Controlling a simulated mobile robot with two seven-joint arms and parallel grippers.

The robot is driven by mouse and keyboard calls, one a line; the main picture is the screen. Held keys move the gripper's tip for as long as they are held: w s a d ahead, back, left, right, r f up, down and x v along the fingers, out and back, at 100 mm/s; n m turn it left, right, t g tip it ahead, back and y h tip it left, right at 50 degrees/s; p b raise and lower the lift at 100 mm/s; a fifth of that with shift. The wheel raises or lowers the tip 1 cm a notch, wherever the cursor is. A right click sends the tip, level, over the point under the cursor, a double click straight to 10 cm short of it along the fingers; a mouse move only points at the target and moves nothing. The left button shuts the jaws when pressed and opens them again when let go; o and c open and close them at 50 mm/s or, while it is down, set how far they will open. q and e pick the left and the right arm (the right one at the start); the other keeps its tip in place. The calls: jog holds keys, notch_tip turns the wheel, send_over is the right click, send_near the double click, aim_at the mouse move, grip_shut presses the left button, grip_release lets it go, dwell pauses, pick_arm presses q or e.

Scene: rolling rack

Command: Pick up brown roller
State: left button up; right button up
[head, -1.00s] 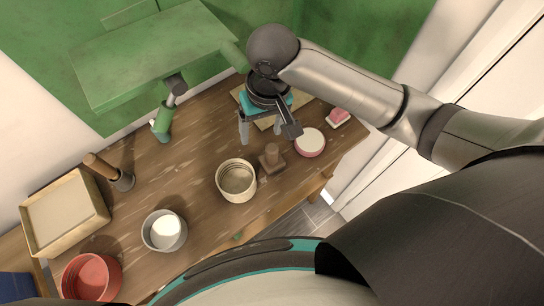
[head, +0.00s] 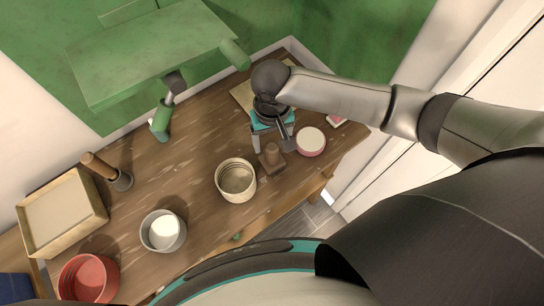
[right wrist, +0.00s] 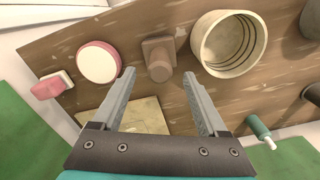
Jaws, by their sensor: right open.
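A brown wooden piece (head: 272,158) with a squarish base and a round knob stands on the table; it is the brown thing nearest my right gripper (head: 273,145). In the right wrist view the brown piece (right wrist: 158,58) shows just beyond the gap between the fingertips. My right gripper (right wrist: 159,76) is open and empty, with its fingers on either side of that gap and not closed on anything. A second brown thing, a round handle (head: 98,165) with a grey end, is at the left of the table. My left gripper does not show.
A cream pot (head: 236,190) stands close left of the brown piece, and a pink round tin (head: 311,141) close right. A pink block (head: 336,118), grey pot (head: 163,245), red bowl (head: 88,278) and tan tray (head: 25,222) surround. A green lamp-like fixture overhangs the back.

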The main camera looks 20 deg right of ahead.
aim_at(272, 146)
notch_tip(272, 146, down, 5)
dwell(0.3)
grip_shut()
dwell(0.5)
